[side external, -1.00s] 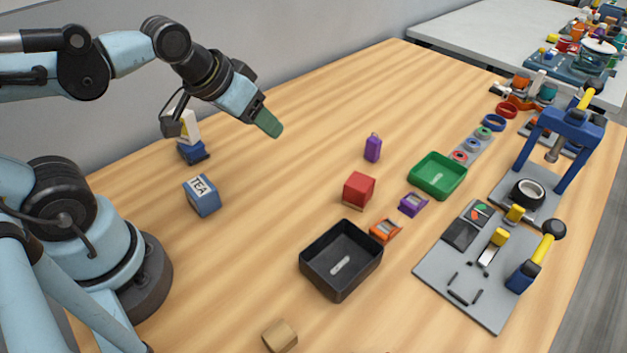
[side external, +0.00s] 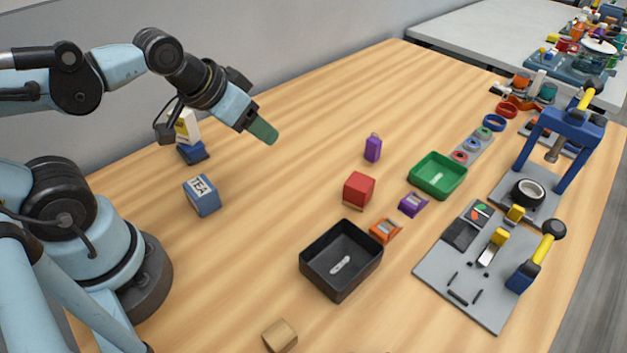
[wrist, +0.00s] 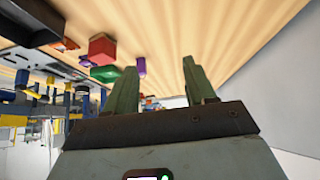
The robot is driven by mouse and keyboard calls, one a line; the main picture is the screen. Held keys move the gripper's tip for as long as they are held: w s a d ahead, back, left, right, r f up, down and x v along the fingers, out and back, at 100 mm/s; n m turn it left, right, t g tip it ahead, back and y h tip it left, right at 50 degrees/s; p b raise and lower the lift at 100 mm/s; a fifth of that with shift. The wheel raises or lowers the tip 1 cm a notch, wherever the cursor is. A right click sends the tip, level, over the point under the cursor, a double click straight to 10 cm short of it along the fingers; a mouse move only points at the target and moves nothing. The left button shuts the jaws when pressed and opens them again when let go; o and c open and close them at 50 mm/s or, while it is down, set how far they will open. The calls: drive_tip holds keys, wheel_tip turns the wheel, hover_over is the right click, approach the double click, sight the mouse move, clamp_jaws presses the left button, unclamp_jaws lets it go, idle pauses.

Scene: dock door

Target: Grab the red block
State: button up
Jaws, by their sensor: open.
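The red block (side external: 359,189) sits on the wooden table, behind the black tray, and looks raised on a thin wooden-coloured base. In the wrist view the red block (wrist: 102,47) shows at the upper left, outside the jaws. My gripper (side external: 264,131) is in the air to the left of the block and well above the table, apart from it. In the wrist view my gripper's green fingers (wrist: 158,88) are spread with nothing between them.
A black tray (side external: 315,275) and an orange piece (side external: 384,231) lie in front of the block. A green tray (side external: 438,190), a purple piece (side external: 413,204) and a purple tag-like object (side external: 373,148) stand nearby. A TEA box (side external: 202,196) is left; a wooden cube (side external: 280,336) is in front.

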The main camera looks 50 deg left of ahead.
drive_tip(key=o, duration=0.4)
drive_tip(key=shift+o, duration=0.2)
drive_tip(key=shift+w, duration=0.1)
drive_tip(key=n+g+h, duration=0.4)
drive_tip(key=n+h, duration=0.9)
drive_tip(key=n, duration=0.8)
approach(361, 181)
drive_tip(key=shift+x, duration=5.1)
